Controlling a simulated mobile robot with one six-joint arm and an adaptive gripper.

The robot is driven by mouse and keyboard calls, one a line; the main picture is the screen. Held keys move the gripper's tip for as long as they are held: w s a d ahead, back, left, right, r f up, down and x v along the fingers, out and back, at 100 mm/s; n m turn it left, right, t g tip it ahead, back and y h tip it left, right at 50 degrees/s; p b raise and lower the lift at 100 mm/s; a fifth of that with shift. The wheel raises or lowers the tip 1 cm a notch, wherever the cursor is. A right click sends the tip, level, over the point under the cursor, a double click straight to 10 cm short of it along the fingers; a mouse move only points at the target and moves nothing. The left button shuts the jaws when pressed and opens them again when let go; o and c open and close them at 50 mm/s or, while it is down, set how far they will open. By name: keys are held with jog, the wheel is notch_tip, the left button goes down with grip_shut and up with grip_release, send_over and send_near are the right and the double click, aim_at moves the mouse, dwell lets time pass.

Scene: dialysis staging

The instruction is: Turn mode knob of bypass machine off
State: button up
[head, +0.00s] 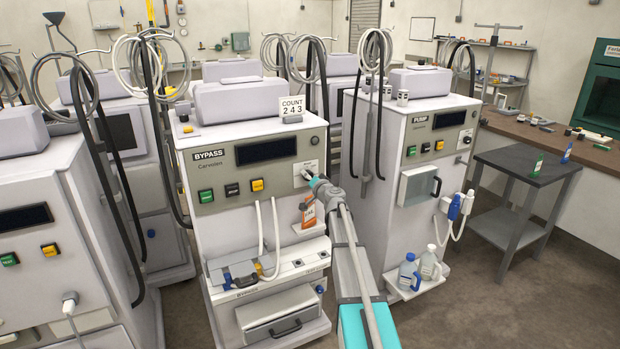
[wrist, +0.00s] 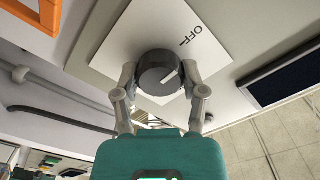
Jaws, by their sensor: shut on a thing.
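The bypass machine (head: 215,168) stands in the middle of the head view, with a BYPASS label on its front panel. Its mode knob (wrist: 157,74) is a dark round knob with a white pointer line, on a white plate (wrist: 172,30) marked OFF. The pointer line is turned away from the OFF mark, though its exact setting is hard to tell. My gripper (wrist: 160,82) has one finger on each side of the knob and is shut on it.
Green, black and orange buttons (head: 231,190) sit left of the knob, below a dark display (head: 265,150).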

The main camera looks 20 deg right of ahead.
jog(key=o, duration=1.1)
jog(key=shift+o, duration=0.2)
jog(key=s, duration=1.2)
jog(key=shift+d, duration=0.25)
